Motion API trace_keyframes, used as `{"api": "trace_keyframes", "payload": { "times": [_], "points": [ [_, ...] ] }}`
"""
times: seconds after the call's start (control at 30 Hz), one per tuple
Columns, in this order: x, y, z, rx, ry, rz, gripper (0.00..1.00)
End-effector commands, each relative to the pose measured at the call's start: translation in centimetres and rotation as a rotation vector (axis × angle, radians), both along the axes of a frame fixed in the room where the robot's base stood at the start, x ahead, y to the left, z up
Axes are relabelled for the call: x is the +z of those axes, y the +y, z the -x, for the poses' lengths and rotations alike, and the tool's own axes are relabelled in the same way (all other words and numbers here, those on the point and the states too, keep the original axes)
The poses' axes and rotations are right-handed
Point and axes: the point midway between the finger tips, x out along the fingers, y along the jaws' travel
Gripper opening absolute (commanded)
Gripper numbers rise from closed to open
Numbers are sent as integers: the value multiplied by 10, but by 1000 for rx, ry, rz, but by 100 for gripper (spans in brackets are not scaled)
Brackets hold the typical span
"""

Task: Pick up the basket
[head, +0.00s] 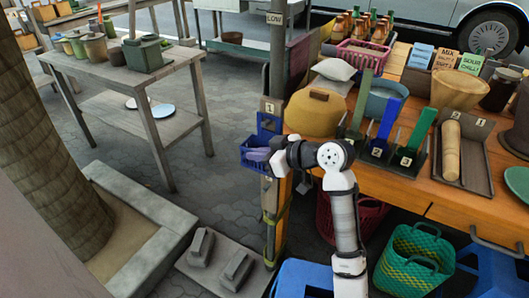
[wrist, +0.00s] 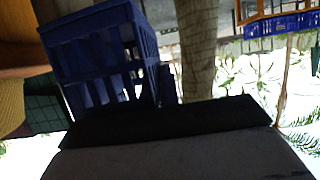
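A small blue slatted basket (head: 252,160) hangs at the post by the left end of the orange table. A pale purple thing (head: 258,154) shows in it, too small to name. In the wrist view the blue basket (wrist: 95,60) is large and close, at upper left. My gripper (head: 273,160) is at the basket's right side in the head view. Its fingers are hidden, and I cannot tell whether it touches the basket. Other baskets are a pink one (head: 358,57) on the table, a dark red one (head: 345,218) and a green woven one (head: 411,258) under it.
The post (head: 277,75) stands right behind the blue basket. A grey side table (head: 125,75) stands further left, with open paving between.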

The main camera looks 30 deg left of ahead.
Motion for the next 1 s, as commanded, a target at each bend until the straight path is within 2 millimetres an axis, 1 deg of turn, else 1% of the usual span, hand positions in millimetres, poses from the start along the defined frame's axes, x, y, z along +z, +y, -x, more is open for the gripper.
{"api": "trace_keyframes", "payload": {
  "times": [0.33, 0.47, 0.53, 0.67, 1.0],
  "points": [
    [3, 0, 2, 0, -3, -1, 0],
    [10, 0, 9, 1, -4, -2, 0],
    [17, -1, 16, 1, -6, -3, 0],
    [27, -2, 38, 3, -5, -3, 0],
    [65, -6, 109, 3, -7, -3, 0]
  ]
}}
